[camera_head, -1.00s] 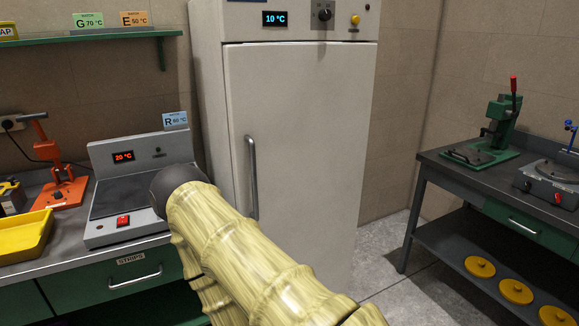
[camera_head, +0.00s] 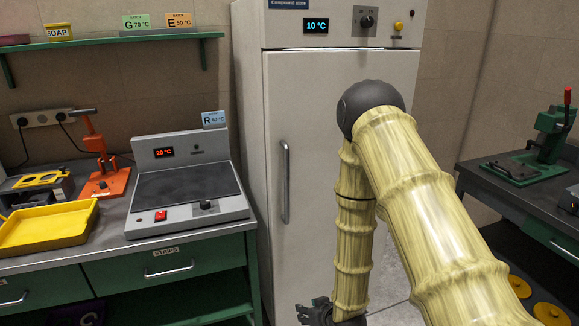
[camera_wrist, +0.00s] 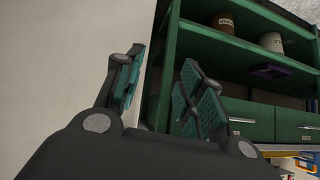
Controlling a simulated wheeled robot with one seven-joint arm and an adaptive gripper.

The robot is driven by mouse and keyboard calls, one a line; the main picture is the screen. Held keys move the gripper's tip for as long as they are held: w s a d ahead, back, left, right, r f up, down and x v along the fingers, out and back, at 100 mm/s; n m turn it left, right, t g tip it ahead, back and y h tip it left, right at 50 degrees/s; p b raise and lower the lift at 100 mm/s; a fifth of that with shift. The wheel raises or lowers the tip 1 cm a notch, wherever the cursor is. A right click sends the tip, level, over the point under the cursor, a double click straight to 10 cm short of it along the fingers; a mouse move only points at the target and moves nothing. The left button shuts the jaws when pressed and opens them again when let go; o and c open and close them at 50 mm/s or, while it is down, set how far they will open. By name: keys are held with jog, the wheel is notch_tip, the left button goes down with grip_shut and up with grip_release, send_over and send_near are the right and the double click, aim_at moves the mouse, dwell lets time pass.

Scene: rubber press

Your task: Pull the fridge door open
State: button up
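The fridge is a tall pale cabinet with a blue 10 °C display, and its door (camera_head: 325,110) looks shut in the head view. A vertical grey bar handle (camera_head: 286,182) runs along the door's left side. My gripper (camera_head: 318,314) is at the bottom edge of the head view, below the handle and apart from it, partly cut off. In the wrist view my gripper (camera_wrist: 165,88) has its two teal-padded fingers spread with nothing between them. A pale flat surface, probably the fridge, fills the left of that view; the handle does not show there.
A green bench with a hot plate (camera_head: 188,189), an orange press (camera_head: 105,172) and a yellow tray (camera_head: 48,226) stands left of the fridge. A dark table with a green press (camera_head: 540,150) stands at the right. The wrist view shows green shelves (camera_wrist: 235,45) with cans.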

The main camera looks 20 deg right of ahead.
jog(key=w+d+r+t+y+p, duration=0.15)
jog(key=w+r+t, duration=0.25)
jog(key=w+r, duration=0.85)
jog(key=n+t+p, duration=0.2)
jog(key=t, duration=0.2)
send_near(288, 174)
jog(key=shift+y, duration=0.45)
jog(key=p+x, duration=0.1)
jog(key=x, duration=0.2)
jog(key=p+x, duration=0.1)
jog(key=x, duration=0.3)
jog(key=p+x, duration=0.1)
jog(key=x, duration=0.3)
jog(key=shift+w+d, duration=0.1)
jog(key=shift+d, duration=0.2)
jog(key=shift+c, duration=0.3)
grip_shut()
